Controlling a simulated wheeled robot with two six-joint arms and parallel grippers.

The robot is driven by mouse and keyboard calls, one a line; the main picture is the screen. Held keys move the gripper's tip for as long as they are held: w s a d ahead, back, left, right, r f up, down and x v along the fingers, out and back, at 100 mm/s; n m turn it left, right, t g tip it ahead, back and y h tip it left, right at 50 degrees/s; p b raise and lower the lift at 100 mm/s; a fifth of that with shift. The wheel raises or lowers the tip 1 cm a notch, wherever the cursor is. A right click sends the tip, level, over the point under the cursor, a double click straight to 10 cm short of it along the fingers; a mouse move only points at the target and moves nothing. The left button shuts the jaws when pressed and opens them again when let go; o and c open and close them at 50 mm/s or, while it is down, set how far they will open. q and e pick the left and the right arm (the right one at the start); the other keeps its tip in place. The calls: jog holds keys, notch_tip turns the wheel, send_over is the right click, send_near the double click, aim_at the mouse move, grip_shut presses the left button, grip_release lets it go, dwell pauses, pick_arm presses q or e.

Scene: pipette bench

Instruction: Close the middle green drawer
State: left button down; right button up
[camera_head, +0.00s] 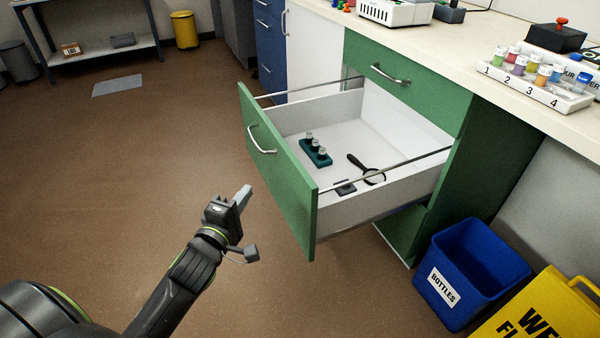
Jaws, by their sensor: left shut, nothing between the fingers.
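The middle green drawer (285,190) stands pulled well out of the green cabinet, with a silver bar handle (262,140) on its front. Inside its white box lie a teal rack with small vials (315,154), a black magnifying glass (367,168) and a small dark flat item (345,188). My left gripper (243,196) is shut and empty. In the picture it is just left of the drawer front, below the handle, and appears apart from it. My right gripper is not in view.
A closed green drawer (390,75) is above the open one. A blue bottles bin (470,275) and a yellow wet-floor sign (545,315) stand at the lower right. The bench top (440,50) holds a numbered vial rack (537,85). Brown floor to the left is mostly clear.

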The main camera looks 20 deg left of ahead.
pick_arm(q)
jog(key=b, duration=0.1)
send_near(285, 155)
jog(key=w+a, duration=0.3)
jog(key=w+d, duration=0.1)
jog(key=w+d+b, duration=0.1)
jog(key=shift+w+f, duration=0.15)
jog(key=shift+w, duration=0.15)
jog(key=shift+w+d, duration=0.15)
jog(key=shift+w, duration=0.1)
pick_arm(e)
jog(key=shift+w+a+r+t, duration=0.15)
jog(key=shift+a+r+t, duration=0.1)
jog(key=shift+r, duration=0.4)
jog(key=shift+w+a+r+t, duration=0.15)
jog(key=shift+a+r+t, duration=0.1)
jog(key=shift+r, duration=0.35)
